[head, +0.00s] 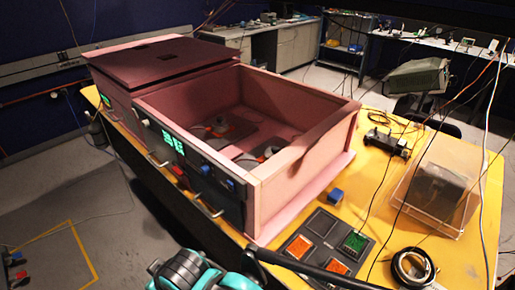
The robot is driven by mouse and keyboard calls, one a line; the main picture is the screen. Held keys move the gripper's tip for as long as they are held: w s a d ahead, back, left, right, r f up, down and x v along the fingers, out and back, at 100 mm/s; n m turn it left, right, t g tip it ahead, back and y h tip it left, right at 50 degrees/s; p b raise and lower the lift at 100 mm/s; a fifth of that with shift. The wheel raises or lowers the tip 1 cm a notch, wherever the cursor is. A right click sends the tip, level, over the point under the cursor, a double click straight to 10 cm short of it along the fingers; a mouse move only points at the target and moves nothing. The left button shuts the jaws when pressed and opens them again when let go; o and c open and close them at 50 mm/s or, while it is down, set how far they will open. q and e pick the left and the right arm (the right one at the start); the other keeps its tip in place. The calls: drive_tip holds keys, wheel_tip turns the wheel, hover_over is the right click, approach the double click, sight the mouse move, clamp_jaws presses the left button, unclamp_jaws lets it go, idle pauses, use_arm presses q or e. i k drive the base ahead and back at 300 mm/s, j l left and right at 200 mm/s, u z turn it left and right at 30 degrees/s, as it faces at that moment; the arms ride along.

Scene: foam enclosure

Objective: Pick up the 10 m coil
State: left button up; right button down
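A dark coil of cable with a pale inner ring (413,266) lies on the yellow tabletop near the bottom right, right of the dark tray. No length label can be read on it. A thin dark cable (378,117), looped loosely, lies farther back on the same table. Teal and black parts of my own arm show at the bottom edge, with a black bar reaching right toward the coil. No fingertips of either gripper can be made out.
A pink foam enclosure (305,170) with an open top fills the middle of the yellow table (470,245). A dark tray (325,226) with orange and green boards sits in front. A clear box (440,185), a black device (388,143) and hanging wires crowd the right.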

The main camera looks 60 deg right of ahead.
sight(269, 152)
drive_tip(key=i+z, duration=0.1)
drive_tip(key=z, duration=0.35)
drive_tip(key=i+z, duration=0.1)
drive_tip(key=z, duration=0.4)
drive_tip(key=i+j+z, duration=0.1)
drive_tip(key=z, duration=0.8)
drive_tip(key=j+z, duration=0.1)
drive_tip(key=z, duration=0.5)
drive_tip(key=j+z, duration=0.6)
drive_tip(key=z, duration=0.2)
drive_tip(key=k+j+z, duration=0.15)
drive_tip(key=z, duration=0.25)
drive_tip(key=j, duration=0.1)
